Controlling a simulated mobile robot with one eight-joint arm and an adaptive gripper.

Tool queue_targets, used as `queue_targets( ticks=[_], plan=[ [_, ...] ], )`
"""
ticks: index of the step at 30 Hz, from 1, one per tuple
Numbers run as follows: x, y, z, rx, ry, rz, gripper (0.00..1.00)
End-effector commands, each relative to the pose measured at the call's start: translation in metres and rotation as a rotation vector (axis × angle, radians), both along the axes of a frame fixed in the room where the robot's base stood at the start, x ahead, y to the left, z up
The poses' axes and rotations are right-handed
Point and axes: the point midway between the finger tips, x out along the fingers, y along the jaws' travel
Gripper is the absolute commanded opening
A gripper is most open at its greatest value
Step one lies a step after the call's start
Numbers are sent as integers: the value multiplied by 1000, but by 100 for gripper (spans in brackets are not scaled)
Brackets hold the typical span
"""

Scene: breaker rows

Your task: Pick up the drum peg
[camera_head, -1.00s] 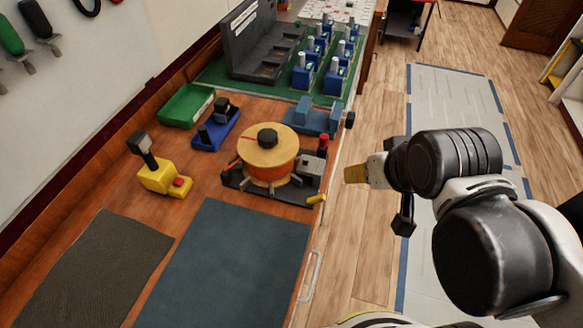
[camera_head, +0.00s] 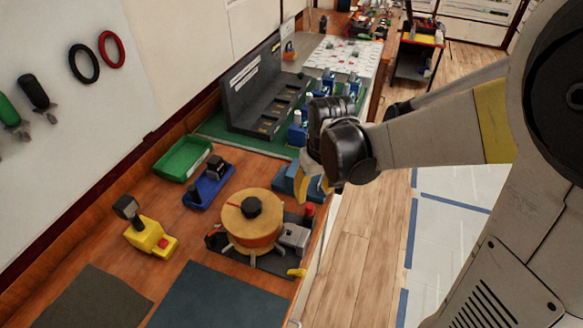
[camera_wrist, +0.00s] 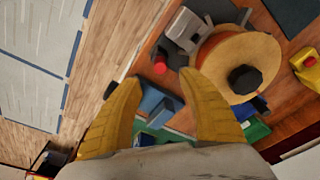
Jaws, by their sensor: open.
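A round wooden drum (camera_head: 242,226) with an orange-red side sits on a dark base on the bench, and it also shows in the wrist view (camera_wrist: 216,52). A black knob (camera_head: 251,206) stands at the centre of its top, seen too in the wrist view (camera_wrist: 245,80). A red upright peg (camera_head: 308,213) stands at the base's right side. I cannot tell which is the drum peg. My gripper (camera_wrist: 158,84) is open and empty, its yellow fingers spread above the bench edge near a blue block. It is apart from the drum, beyond it and to its right.
A blue block fixture (camera_head: 287,180) lies under my gripper. A grey rack (camera_head: 258,95) is at the back. Dark mats (camera_head: 210,300) cover the front.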

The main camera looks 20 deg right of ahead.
Motion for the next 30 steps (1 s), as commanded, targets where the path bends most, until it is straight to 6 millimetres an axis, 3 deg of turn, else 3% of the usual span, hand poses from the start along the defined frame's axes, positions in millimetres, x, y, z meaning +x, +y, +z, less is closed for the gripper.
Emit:
queue_targets(
  ticks=[3, 11, 19, 27, 28, 30],
  plan=[
    [4, 1, -24, 0, -1, 0, 48],
    [7, 1, -43, 0, -2, 0, 48],
    [13, 2, -83, 0, -2, 0, 48],
    [14, 2, -88, 0, -2, 0, 48],
    [14, 2, -88, 0, -2, 0, 44],
    [14, 2, -88, 0, -2, 0, 22]
  ],
)
